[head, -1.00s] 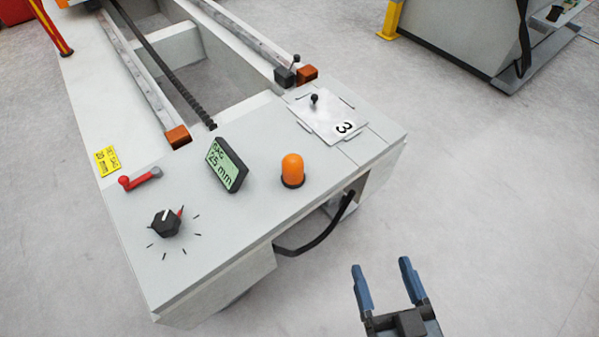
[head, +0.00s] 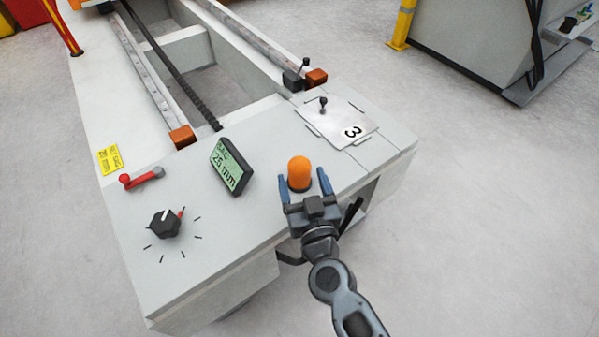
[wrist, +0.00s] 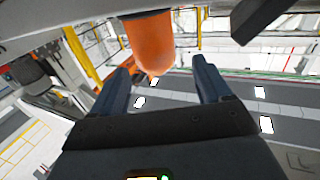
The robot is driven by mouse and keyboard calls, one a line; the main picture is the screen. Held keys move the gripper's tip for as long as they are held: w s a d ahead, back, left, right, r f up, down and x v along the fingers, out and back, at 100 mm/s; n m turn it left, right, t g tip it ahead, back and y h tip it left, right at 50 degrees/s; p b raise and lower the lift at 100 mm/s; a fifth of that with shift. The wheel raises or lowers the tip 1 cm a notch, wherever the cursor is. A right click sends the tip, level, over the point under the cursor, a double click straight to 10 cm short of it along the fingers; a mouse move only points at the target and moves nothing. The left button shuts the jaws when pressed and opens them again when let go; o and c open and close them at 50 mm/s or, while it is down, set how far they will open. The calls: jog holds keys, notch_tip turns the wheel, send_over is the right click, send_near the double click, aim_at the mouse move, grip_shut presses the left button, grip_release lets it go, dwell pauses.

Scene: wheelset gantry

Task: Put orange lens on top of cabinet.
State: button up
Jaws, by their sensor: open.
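The orange lens (head: 299,172) is a small dome standing upright on the grey cabinet top (head: 235,235), near its front right edge. My gripper (head: 304,182) is open, with its two blue fingers pointing at the lens from the front edge. In the head view the fingertips reach to either side of the lens's lower part. In the wrist view the lens (wrist: 151,42) shows just beyond and between the fingers (wrist: 163,70). I cannot tell whether either finger touches it. The lens's base is partly hidden by my gripper in the head view.
A tilted display (head: 230,167) stands left of the lens. A black knob (head: 165,223) and a red-handled crank (head: 141,178) are further left. A white plate marked 3 (head: 345,118) with a small black knob lies behind right. Open floor (head: 490,230) is at right.

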aim_at(302, 170)
jog(key=w, duration=0.3)
jog(key=w+b, duration=0.1)
jog(key=w, duration=0.1)
jog(key=shift+a+r, duration=0.3)
jog(key=c, duration=1.2)
jog(key=shift+o, duration=0.2)
jog(key=shift+r, duration=0.15)
